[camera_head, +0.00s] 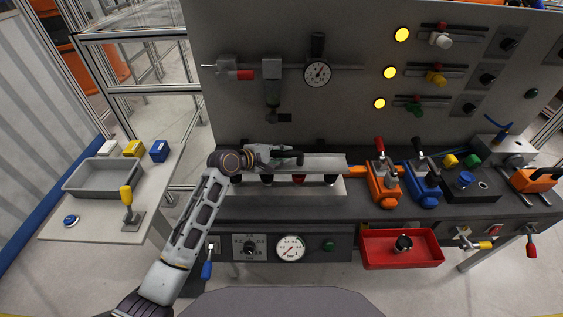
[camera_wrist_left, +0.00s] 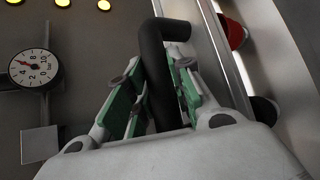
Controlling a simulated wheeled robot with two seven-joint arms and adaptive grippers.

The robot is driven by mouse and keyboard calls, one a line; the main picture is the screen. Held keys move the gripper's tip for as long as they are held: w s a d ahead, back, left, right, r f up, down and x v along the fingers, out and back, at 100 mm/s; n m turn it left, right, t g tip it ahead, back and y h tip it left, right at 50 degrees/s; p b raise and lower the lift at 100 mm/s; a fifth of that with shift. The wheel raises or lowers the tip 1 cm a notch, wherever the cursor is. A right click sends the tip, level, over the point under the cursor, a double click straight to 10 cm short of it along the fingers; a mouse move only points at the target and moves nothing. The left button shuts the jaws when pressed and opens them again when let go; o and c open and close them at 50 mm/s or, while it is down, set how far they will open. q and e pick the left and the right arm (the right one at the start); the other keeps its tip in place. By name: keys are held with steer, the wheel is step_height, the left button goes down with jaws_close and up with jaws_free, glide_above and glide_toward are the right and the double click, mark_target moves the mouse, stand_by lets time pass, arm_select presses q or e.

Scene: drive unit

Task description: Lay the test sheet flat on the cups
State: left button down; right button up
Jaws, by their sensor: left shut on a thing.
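My left gripper (camera_head: 285,158) is shut on a black bent handle (camera_head: 297,154). In the left wrist view, the handle (camera_wrist_left: 160,75) stands between the green finger pads (camera_wrist_left: 158,95). A pale flat plate, which looks like the test sheet (camera_head: 325,162), lies beside the gripper along the back of the bench. A row of cups, one red (camera_head: 299,179) and others black (camera_head: 330,180), shows just below its front edge. The red cup (camera_wrist_left: 235,33) and a black cup (camera_wrist_left: 265,108) also show in the left wrist view. I cannot tell whether the sheet touches every cup.
Orange (camera_head: 383,187) and blue (camera_head: 424,186) clamps stand right of the cups. A red tray (camera_head: 401,249) hangs at the front right. The upright panel (camera_head: 350,110) with a gauge (camera_head: 317,74) rises close behind. A side table at left holds a grey bin (camera_head: 103,178).

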stand_by(0.4)
arm_select(q)
steer(key=shift+f, duration=1.8)
steer(key=c, duration=1.3)
jaws_free()
steer(key=shift+f, duration=0.2)
steer(key=shift+o, duration=0.2)
steer(key=shift+s+a+r, duration=0.1)
steer(key=v, duration=1.1)
steer(key=shift+s+a+r+b, duration=0.2)
steer(key=shift+a+r+b, duration=0.05)
steer(key=shift+a+b, duration=0.05)
